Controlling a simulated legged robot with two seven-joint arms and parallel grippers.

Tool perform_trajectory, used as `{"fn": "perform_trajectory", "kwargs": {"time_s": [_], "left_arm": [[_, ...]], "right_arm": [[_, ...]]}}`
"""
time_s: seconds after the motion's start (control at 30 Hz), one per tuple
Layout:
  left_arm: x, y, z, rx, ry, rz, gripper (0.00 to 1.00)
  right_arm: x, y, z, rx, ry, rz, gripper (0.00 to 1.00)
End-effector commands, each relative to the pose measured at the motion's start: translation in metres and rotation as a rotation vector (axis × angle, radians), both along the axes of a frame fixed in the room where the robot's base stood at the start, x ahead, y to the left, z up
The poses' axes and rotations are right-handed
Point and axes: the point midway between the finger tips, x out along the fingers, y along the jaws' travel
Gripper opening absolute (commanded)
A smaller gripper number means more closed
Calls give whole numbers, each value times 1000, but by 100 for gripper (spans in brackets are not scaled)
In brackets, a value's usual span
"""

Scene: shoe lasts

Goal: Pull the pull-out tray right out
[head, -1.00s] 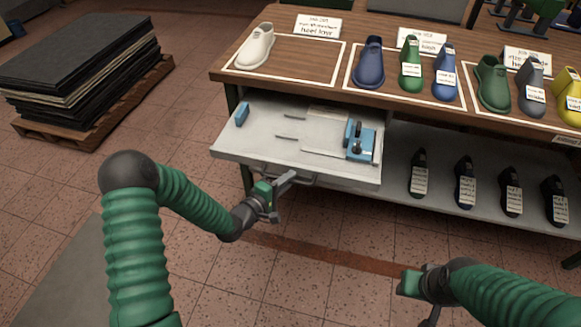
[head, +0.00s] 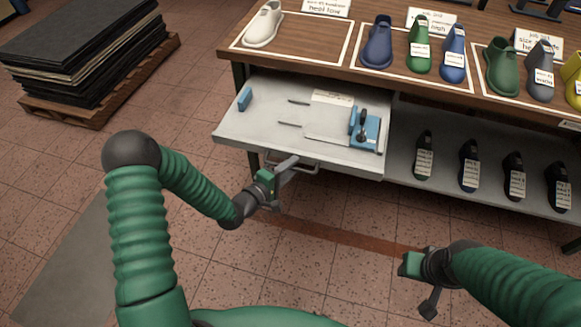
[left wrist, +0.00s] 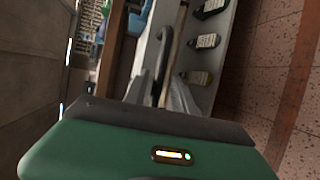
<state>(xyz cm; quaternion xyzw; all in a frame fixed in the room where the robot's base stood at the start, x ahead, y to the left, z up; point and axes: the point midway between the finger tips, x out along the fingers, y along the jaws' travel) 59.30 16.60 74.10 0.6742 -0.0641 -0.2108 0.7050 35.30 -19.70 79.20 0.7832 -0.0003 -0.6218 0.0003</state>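The pull-out tray (head: 255,135) is a light grey board standing well out from under the wooden table's front edge. Its back part is hidden under the tabletop. A dark bar handle (head: 303,168) runs along its front; it also shows in the left wrist view (left wrist: 163,55). My left gripper (head: 287,166) is at the left part of the handle, its fingers (left wrist: 163,95) on either side of the bar and closed on it. My right gripper (head: 425,290) hangs over the floor, right of the tray, apart from everything; its finger opening is unclear.
On the tray are a blue block (head: 244,99), a white sheet (head: 328,115), thin dark tools and a blue device (head: 369,132). Coloured shoe lasts stand on the table (head: 320,45); dark ones stand on the lower shelf (head: 400,170). Stacked sheets on a pallet (head: 90,110) are left. Floor before the tray is clear.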

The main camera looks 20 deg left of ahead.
Motion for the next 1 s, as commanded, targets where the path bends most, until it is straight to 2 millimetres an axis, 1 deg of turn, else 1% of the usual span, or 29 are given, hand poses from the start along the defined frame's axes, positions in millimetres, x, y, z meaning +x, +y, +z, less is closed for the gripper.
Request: {"fn": "perform_trajectory", "kwargs": {"time_s": [0.33, 0.47, 0.57, 0.8, 0.9, 1.0], "left_arm": [[1, 1, 3, 0, -6, 1, 34], [-9, 5, 5, 1, -4, 1, 34], [-28, 13, 10, 0, -3, 3, 34], [-92, 42, 22, 0, -1, 6, 34], [-117, 52, 27, 0, -2, 4, 34], [-135, 59, 30, -1, -2, 4, 34]], "right_arm": [[0, 0, 1, 0, 0, 0, 36], [0, 0, 3, 0, 0, 0, 36], [0, 0, 7, 0, 0, 0, 36], [0, 0, 16, 0, 0, 0, 36], [0, 0, 19, 0, 0, 0, 36], [0, 0, 21, 0, 0, 0, 36]]}}
